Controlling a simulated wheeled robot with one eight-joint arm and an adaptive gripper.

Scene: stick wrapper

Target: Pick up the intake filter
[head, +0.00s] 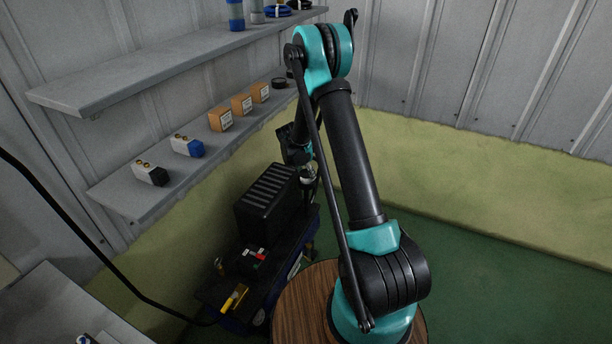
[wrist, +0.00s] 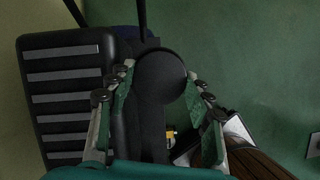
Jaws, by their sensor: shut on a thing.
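A dark, round-topped thing (wrist: 160,75), apparently the intake filter, sits between the fingertips of my gripper (wrist: 158,88) in the wrist view. The green-padded fingers stand on either side of it, and my gripper is shut on it. Its lower part is dark and hard to separate from what lies below. In the head view my gripper (head: 308,178) is partly hidden behind my arm, just right of a black ribbed box. The filter cannot be made out clearly there.
The black ribbed box (head: 267,200) stands on a dark cart (head: 212,296); it fills the left of the wrist view (wrist: 62,90). A red-and-black item (head: 255,256) and a yellow item (head: 234,298) lie nearer. A wall shelf (head: 125,197) holds small boxes. Green floor at right is clear.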

